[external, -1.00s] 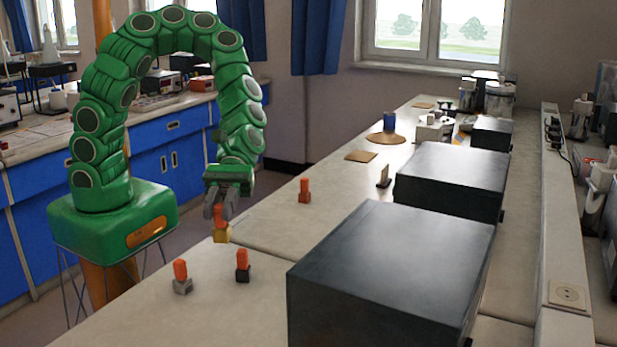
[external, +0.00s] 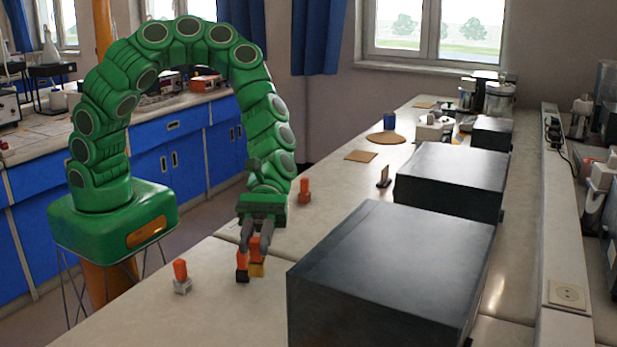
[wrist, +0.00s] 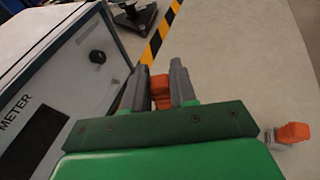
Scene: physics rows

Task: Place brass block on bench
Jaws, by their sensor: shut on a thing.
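The brass block (external: 257,269) is a small yellow block with an orange grip on top. My gripper (external: 256,245) is shut on its orange grip, with the block low over or at the bench (external: 225,310); I cannot tell whether it touches. In the wrist view my gripper (wrist: 163,88) has the orange grip (wrist: 160,86) between its fingers, and the brass part is hidden. A dark block with an orange top (external: 242,275) stands just left of the brass block, partly covered by a finger in the external view.
A grey block with an orange top (external: 181,284) stands front left, and an orange-topped block (external: 304,191) stands farther back. A large dark box (external: 390,270) is close on the right, with another (external: 452,180) behind it. The bench is clear at the front.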

